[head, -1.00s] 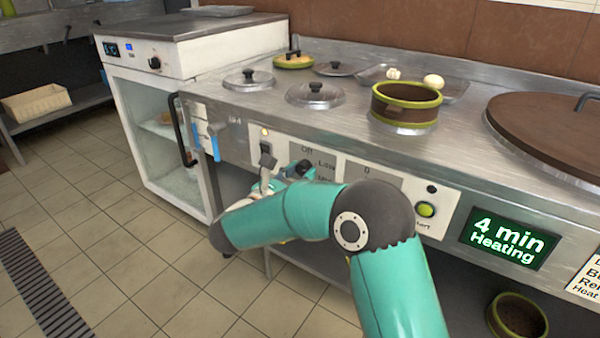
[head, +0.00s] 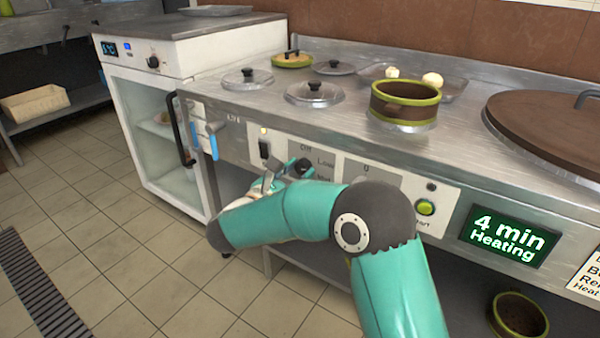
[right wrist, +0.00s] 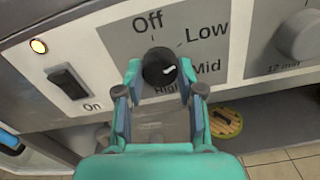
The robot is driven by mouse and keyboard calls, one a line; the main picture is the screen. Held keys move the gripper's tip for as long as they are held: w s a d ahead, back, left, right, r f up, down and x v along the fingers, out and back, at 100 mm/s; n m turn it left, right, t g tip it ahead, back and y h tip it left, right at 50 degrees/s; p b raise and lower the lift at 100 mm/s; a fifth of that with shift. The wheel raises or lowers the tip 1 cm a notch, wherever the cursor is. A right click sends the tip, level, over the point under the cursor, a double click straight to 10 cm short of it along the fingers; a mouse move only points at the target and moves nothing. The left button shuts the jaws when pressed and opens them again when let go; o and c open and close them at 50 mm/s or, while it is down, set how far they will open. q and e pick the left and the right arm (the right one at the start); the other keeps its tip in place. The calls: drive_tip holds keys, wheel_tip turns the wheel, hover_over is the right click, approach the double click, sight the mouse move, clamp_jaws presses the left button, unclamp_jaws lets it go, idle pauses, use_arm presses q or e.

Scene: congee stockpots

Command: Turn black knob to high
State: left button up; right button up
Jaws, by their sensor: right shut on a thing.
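The black knob (right wrist: 158,65) sits on the grey control panel with labels Off, Low, Mid and High around it. Its white mark lies on the right side, roughly toward Mid. My right gripper (right wrist: 160,84) is shut on the knob, one finger on each side of it. The High label is partly hidden below the knob. In the head view my right gripper (head: 280,176) reaches the panel front, and the knob (head: 302,166) shows behind it. My left gripper is not in view.
A black On switch (right wrist: 67,82) and a lit lamp (right wrist: 38,46) are left of the knob. A grey timer knob (right wrist: 300,36) is to the right. A green button (head: 425,208) and a display (head: 507,240) reading "4 min Heating" are farther right. A blue-handled thing (head: 212,142) hangs at left.

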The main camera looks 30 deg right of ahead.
drive_tip(key=m, duration=0.5)
drive_tip(key=shift+w+a+f, duration=0.1)
drive_tip(key=shift+w+a, duration=0.1)
drive_tip(key=shift+a, duration=0.1)
drive_tip(key=m, duration=0.5)
drive_tip(key=shift+m+b, duration=0.3)
drive_tip(key=shift+b, duration=0.1)
drive_tip(key=m, duration=1)
drive_tip(key=shift+m, duration=0.3)
drive_tip(key=o, duration=1)
drive_tip(key=shift+o, duration=0.7)
drive_tip(key=shift+d, duration=0.1)
